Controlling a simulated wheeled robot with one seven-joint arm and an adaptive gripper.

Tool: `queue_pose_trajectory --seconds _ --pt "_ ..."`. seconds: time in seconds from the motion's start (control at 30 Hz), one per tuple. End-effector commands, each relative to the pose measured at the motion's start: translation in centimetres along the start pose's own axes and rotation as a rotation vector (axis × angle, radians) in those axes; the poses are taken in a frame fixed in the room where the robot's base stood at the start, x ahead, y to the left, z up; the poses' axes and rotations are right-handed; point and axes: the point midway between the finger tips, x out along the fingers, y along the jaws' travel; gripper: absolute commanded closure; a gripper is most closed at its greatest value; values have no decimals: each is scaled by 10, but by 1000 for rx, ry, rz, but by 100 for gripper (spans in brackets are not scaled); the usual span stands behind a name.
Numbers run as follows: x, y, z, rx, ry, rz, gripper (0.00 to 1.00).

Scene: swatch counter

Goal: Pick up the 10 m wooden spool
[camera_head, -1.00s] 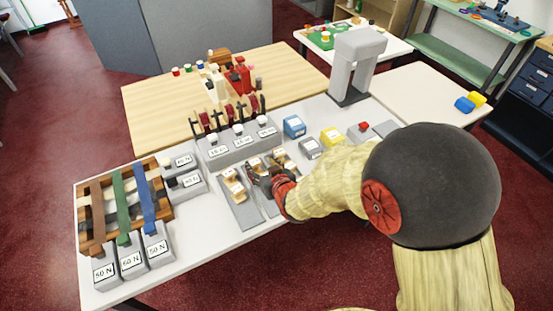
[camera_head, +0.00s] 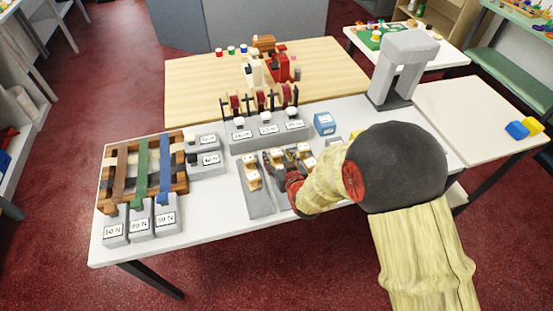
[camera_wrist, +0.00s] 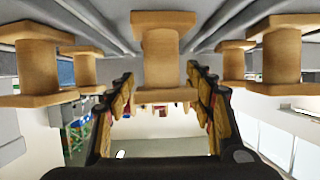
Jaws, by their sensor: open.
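Several small wooden spools stand in grey channels on the white table, including one in the left channel (camera_head: 252,178) and one in the right channel (camera_head: 304,150). Their labels are too small to read, so I cannot tell which is the 10 m wooden spool. My gripper (camera_head: 273,167) is low at the middle channel, partly hiding its spools. In the wrist view, one wooden spool (camera_wrist: 162,55) stands centred ahead, between the lines of the two open fingers (camera_wrist: 162,88). Other spools flank it at left (camera_wrist: 44,60) and right (camera_wrist: 281,55). I cannot tell whether the fingers touch the centred spool.
A labelled grey stand (camera_head: 265,132) with upright reels is behind the channels. A wooden rack with coloured straps (camera_head: 140,170) and grey weights (camera_head: 140,222) are left. A blue box (camera_head: 324,123) and tall grey arch (camera_head: 402,70) are right.

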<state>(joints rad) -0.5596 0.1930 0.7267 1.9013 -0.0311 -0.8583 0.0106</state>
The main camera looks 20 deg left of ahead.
Motion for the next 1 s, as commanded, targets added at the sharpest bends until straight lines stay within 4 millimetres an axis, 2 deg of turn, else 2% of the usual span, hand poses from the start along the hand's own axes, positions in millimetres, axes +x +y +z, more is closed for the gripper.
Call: queue_pose_trajectory --seconds 0.03,0.13,0.4,1.0 --pt "9 0 3 0 0 0 47" --pt "20 0 3 0 -1 0 47" --pt "22 0 0 0 0 0 48" --pt "22 0 1 0 -1 0 82"
